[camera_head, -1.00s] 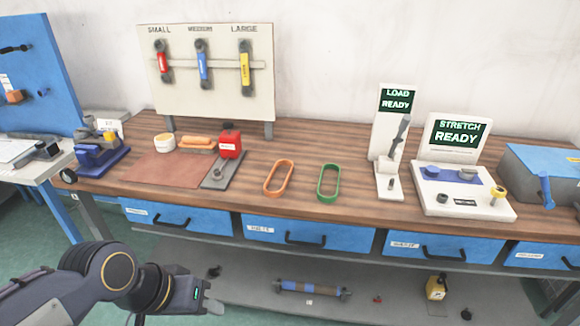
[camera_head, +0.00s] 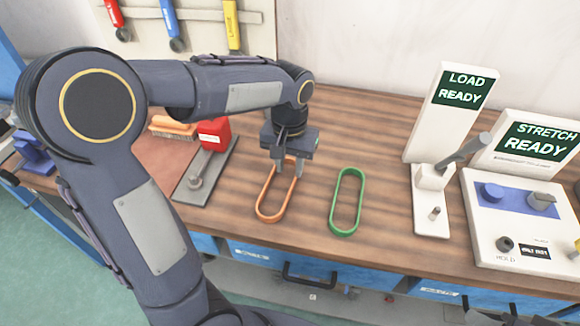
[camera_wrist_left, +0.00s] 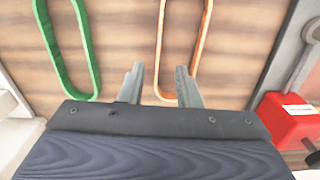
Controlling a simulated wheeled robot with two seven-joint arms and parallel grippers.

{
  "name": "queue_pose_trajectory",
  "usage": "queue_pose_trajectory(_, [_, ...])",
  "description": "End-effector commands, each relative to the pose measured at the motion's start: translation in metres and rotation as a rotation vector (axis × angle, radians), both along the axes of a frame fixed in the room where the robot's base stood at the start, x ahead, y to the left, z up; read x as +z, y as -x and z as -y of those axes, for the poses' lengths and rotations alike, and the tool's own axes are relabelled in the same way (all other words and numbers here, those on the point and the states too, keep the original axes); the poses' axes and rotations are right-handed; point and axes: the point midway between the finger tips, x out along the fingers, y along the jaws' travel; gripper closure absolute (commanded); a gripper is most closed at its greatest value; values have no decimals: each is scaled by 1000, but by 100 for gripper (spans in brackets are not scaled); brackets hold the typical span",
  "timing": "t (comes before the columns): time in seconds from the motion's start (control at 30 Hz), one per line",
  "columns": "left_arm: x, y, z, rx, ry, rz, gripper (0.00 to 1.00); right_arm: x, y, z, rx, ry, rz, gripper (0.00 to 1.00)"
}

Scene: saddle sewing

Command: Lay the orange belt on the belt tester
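The orange belt (camera_head: 263,199) is a long loop lying flat on the wooden bench. My left gripper (camera_head: 288,172) is open over the far end of the loop. In the left wrist view, one strand of the orange belt (camera_wrist_left: 161,35) runs between its fingers (camera_wrist_left: 161,78), and one finger is inside the loop. I cannot tell whether the fingers touch the belt. A white device with a STRETCH READY screen (camera_head: 537,145) stands at the right, with posts on a blue plate. A white stand with a LOAD READY screen (camera_head: 462,88) and a lever is left of it.
A green belt (camera_head: 346,205) lies just right of the orange one. A red block (camera_head: 214,132) on a grey plate and an orange brush (camera_head: 172,127) are to the left. A tool board is behind. Bench between the green belt and the LOAD stand is clear.

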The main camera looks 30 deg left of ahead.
Motion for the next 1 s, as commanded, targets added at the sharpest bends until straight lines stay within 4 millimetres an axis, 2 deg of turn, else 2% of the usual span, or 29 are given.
queue_pose_trajectory(0.37, [-39,-1,0,1,-5,-7,70,1,0,0,0,0,0,64])
queue_pose_trajectory(0.6, [-73,-2,1,0,-4,-6,70,3,0,0,0,0,0,64])
queue_pose_trajectory(0.9, [-78,-3,2,0,-4,-3,70,3,0,0,0,0,0,64])
queue_pose_trajectory(1.0, [-78,-3,2,0,-4,-2,83,3,0,0,0,0,0,64])
